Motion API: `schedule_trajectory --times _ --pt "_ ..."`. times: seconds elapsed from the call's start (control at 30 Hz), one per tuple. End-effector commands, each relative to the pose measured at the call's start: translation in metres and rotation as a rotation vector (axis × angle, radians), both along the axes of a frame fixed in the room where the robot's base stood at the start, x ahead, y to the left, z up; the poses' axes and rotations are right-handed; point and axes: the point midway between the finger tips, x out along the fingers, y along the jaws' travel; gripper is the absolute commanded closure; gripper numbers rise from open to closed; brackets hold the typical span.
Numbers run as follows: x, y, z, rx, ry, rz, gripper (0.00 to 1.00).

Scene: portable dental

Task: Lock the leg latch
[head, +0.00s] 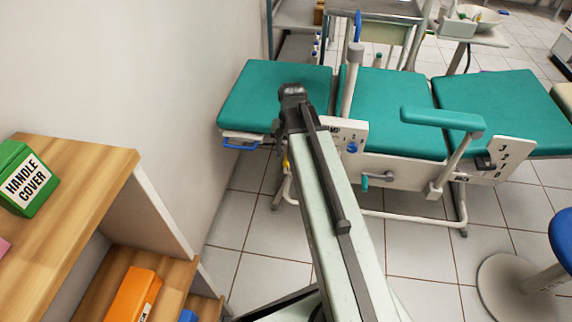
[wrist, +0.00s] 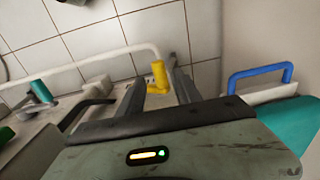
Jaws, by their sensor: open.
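A yellow lever (wrist: 158,76), which looks like the leg latch, stands up from the chair's pale frame between my gripper's fingers in the wrist view. In the head view only a small yellow bit (head: 285,162) shows beside my arm. My gripper (wrist: 156,84) is open, with one dark finger on each side of the lever. I cannot tell whether the fingers touch it. In the head view my arm hides the gripper. The green dental chair (head: 395,110) has a leg-end pad (head: 262,92) at the left. Whether the latch is locked cannot be told.
A blue handle (wrist: 262,72) sits at the pad's end, also in the head view (head: 240,146). A teal lever (wrist: 42,91) is on the frame. A wooden shelf (head: 85,165) is at left, a blue stool (head: 563,235) at right. A wall borders the chair's left.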

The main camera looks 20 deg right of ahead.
Motion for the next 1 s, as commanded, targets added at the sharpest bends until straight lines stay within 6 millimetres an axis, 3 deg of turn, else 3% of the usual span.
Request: schedule_trajectory --times 0.03,0.1,0.4,0.43,0.57,1.0 --pt "0.0 0.001 -0.019 0.0 0.0 0.0 0.59" --pt "0.001 0.001 -0.026 0.0 0.0 0.001 0.59" --pt "0.001 0.002 -0.027 0.0 0.0 0.001 0.59" --pt "0.001 0.002 -0.027 0.0 0.0 0.001 0.62" --pt "0.001 0.002 -0.027 0.0 0.0 0.002 0.98" --pt "0.001 0.002 -0.027 0.0 0.0 0.003 1.0"
